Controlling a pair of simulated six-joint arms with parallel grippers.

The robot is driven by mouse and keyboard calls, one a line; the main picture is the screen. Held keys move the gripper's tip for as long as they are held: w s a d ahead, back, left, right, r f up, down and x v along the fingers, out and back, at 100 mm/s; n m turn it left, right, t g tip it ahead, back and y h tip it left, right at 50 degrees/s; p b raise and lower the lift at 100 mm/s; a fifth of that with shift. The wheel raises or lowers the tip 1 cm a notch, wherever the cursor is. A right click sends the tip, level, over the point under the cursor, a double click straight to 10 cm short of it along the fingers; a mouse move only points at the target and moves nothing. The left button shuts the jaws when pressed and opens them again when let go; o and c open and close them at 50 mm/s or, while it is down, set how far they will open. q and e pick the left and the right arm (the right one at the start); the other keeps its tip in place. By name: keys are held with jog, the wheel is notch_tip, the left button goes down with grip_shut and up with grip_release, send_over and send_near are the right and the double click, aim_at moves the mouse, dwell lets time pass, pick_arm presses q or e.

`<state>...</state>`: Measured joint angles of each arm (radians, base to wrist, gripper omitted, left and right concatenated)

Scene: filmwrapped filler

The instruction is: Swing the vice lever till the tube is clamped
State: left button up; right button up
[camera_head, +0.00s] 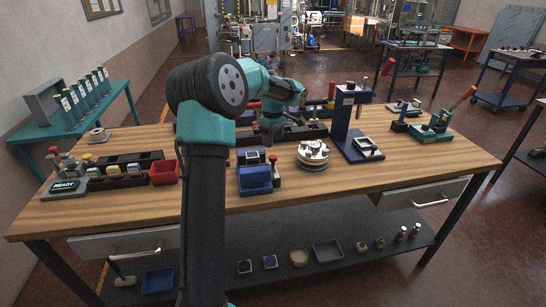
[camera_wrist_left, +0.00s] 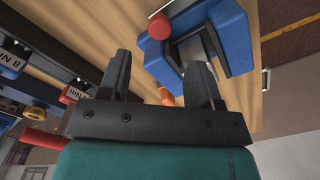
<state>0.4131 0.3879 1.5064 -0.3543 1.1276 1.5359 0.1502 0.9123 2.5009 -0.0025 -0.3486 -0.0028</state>
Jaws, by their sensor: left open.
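The blue vice (camera_head: 256,179) stands on the bench near its front edge. Its lever carries a red knob (camera_head: 273,158) at the vice's right side in the head view. In the left wrist view the blue vice (camera_wrist_left: 237,38) and the red knob (camera_wrist_left: 160,27) lie beyond my fingertips. Grey metal shows between the vice's blue parts; I cannot tell the tube apart there. My left gripper (camera_head: 269,142) hangs just behind and above the vice. Its two dark fingers (camera_wrist_left: 160,75) are apart, with nothing held between them. My right gripper is out of view.
A round fixture (camera_head: 313,153) and a tall blue press (camera_head: 345,118) stand to the vice's right. A red bin (camera_head: 164,172) and a black tray (camera_head: 127,170) are to the left. Dark racks lie behind the gripper. Bare wood (camera_head: 215,200) shows along the front.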

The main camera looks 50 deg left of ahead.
aim_at(273, 157)
pick_arm(q)
notch_tip(273, 157, down, 8)
jog(key=shift+f, duration=0.1)
jog(key=shift+c, duration=0.2)
grip_shut()
dwell(0.6)
